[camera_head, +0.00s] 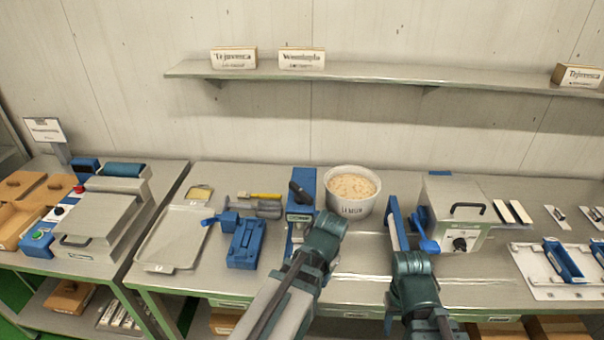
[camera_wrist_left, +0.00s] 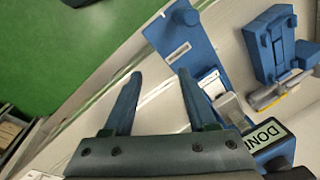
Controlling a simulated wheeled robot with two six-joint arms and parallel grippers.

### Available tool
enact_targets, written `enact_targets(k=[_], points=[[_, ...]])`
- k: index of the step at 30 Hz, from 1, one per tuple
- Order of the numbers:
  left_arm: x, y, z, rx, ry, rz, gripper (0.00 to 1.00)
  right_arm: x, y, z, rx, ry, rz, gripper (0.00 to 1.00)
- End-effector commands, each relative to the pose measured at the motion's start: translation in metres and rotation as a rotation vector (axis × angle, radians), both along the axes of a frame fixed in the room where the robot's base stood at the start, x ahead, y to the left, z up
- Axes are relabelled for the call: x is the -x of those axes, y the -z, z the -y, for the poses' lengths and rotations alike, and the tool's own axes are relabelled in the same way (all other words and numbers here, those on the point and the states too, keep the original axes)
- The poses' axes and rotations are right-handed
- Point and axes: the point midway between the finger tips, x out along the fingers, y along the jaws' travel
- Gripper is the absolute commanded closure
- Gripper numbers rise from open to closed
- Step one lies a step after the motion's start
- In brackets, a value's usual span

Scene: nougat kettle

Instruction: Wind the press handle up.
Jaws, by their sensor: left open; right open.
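A blue device, apparently the press (camera_head: 306,180), stands at the middle of the bench with a black handle (camera_head: 299,193) near its top. The left wrist view shows its blue base (camera_wrist_left: 180,40) and its "DONE" label (camera_wrist_left: 268,137). My left gripper (camera_wrist_left: 157,90) is open, with nothing between its fingers; they are near the blue base, and I cannot tell whether they touch. In the head view my left wrist hides the front of the press. My right gripper (camera_head: 411,228) is open and empty, left of the grey machine (camera_head: 455,212) and apart from the press.
Left are a blue clamp-like tool (camera_head: 245,243), a yellow-handled tool (camera_head: 262,196) and a metal tray (camera_head: 172,240). A white board (camera_head: 535,285) lies at the right. A shelf (camera_head: 385,82) runs along the wall.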

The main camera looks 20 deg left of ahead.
Motion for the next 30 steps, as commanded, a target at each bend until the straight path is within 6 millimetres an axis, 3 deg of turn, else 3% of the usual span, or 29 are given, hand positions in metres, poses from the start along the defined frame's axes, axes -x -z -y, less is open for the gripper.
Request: enact_targets(k=[1, 8, 18, 24, 30], points=[[-0.012, -0.020, -0.010, -0.064, 0.086, 0.003, 0.43, 0.000, -0.017, 0.000, 0.000, 0.001, 0.000, 0.50], [-0.049, -0.042, -0.035, -0.396, 0.551, -0.057, 0.43, 0.000, -0.018, 0.000, 0.000, 0.001, 0.000, 0.50], [-0.115, -0.115, -0.029, -1.007, 1.289, -0.412, 0.43, 0.000, -0.017, 0.000, 0.000, 0.001, 0.000, 0.50], [-0.132, -0.144, -0.019, -1.193, 1.470, -0.595, 0.43, 0.000, -0.017, 0.000, 0.000, 0.001, 0.000, 0.50], [-0.135, -0.150, -0.017, -1.230, 1.506, -0.640, 0.43, 0.000, -0.017, 0.000, 0.000, 0.001, 0.000, 0.50]])
